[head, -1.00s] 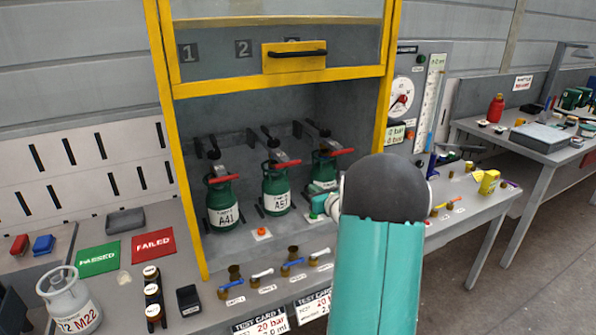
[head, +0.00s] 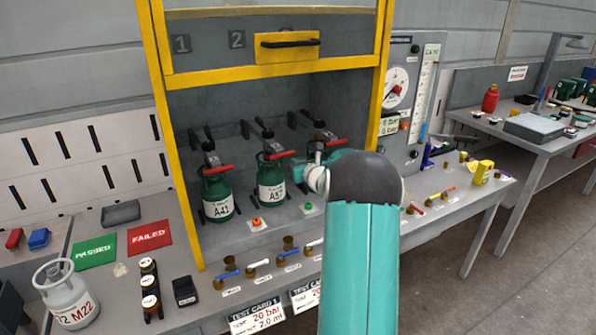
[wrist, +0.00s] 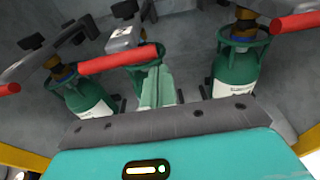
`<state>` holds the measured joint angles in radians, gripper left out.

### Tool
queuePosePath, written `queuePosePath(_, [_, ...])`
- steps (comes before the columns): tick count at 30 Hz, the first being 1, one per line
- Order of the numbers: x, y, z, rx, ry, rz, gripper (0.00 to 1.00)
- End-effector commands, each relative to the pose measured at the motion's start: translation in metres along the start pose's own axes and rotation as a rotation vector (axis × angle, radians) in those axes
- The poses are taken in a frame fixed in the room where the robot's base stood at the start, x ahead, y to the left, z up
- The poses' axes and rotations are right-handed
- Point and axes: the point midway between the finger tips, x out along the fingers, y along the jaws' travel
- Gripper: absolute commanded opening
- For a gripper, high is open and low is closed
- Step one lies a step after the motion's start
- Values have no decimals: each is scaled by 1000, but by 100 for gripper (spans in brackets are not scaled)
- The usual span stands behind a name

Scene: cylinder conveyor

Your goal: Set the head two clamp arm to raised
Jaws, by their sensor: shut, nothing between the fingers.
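Three green cylinders stand in the yellow-framed bay under clamp arms with red handles. The middle cylinder (head: 271,188), in line with plate 2, has its red clamp handle (head: 280,154) lying about level above it. In the wrist view this handle (wrist: 118,60) crosses over the middle cylinder. My gripper (wrist: 157,88) is shut and empty, its fingertips in front of the middle cylinder just below the handle; I cannot tell whether they touch. In the head view my wrist hides the fingers and most of the right cylinder. The left cylinder (head: 217,203) also has a level red handle (head: 217,170).
The raised yellow guard (head: 262,88) with a black handle hangs above the bay. Small valves with coloured levers (head: 259,268) line the bench front. A gauge panel (head: 405,100) stands right of the bay. The left and right clamps flank my gripper closely.

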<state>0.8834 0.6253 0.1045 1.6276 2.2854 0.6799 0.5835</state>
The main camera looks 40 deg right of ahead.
Motion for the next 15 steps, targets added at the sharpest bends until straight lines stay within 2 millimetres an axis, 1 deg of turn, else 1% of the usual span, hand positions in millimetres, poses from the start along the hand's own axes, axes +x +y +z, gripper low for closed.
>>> queuePosePath(4, [-3,1,8,1,0,1,0])
queuePosePath(15, [-4,1,9,1,1,2,0])
